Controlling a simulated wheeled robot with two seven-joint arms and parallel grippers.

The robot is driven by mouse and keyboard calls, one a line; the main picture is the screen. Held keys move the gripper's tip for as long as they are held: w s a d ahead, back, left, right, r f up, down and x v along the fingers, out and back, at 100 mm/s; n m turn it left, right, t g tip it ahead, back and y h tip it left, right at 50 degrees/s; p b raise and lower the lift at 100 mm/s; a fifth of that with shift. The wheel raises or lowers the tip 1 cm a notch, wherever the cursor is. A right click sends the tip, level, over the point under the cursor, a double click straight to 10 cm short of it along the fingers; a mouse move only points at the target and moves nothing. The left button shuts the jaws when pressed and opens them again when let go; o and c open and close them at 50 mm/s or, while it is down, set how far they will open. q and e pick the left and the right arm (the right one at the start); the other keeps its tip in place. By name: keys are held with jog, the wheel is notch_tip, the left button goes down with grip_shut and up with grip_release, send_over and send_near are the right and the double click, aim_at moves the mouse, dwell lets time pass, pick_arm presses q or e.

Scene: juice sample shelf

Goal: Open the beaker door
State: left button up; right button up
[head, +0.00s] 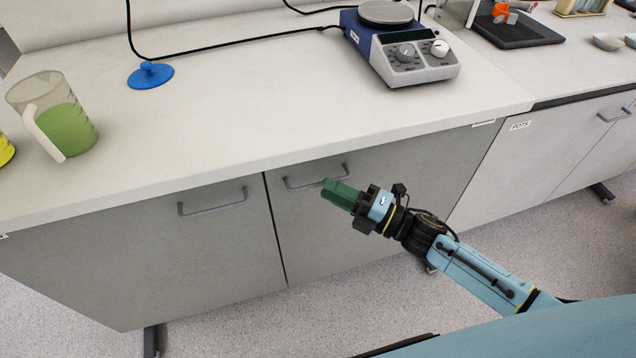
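Two grey cabinet doors sit under the white counter, a left door (150,262) and a middle door (400,190). Both look shut, with a thin dark gap between them. The left door has a grey bar handle (212,208). The middle door has a similar bar handle (312,184) near its upper left. A small label (484,123) above the middle door is too small to read. My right gripper (328,187), with green fingers, is at the right end of the middle door's handle. I cannot tell whether it touches the handle or how far its fingers are apart. My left gripper is out of view.
The counter (240,120) overhangs the doors. A door labelled POTS (500,180) is at the right. The speckled floor (300,325) before the doors looks clear.

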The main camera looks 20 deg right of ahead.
aim_at(318, 183)
jog(key=shift+x, duration=2)
grip_shut()
